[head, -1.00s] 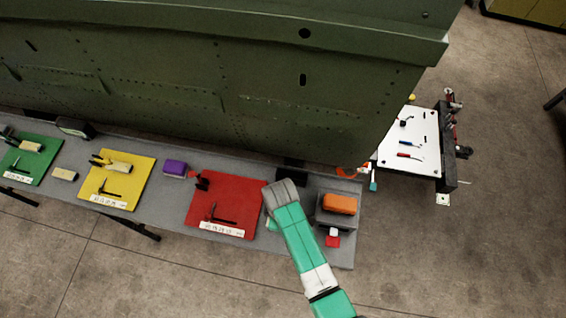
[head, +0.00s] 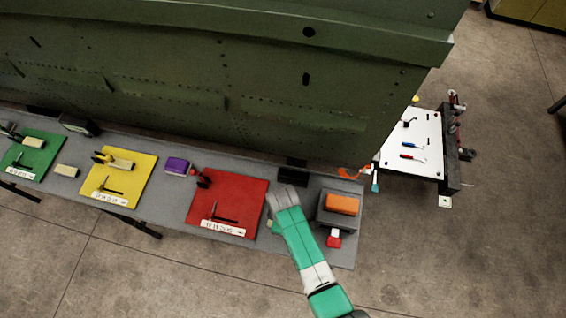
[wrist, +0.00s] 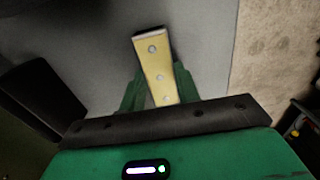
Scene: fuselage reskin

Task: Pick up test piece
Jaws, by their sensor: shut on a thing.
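The test piece (wrist: 154,58) is a flat yellowish strip with several round fasteners or holes along it, seen in the wrist view. My gripper (wrist: 160,92) is shut on it, with a green finger on each side. The strip sticks out beyond the fingers over the grey table. I cannot tell how far it is above the surface.
The grey bench (head: 262,250) carries a red mat (head: 250,190), a yellow mat (head: 140,175), a green mat (head: 45,150), an orange block (head: 342,204) on a grey stand, and a black box (head: 293,176). The green fuselage panel (head: 200,90) rises behind.

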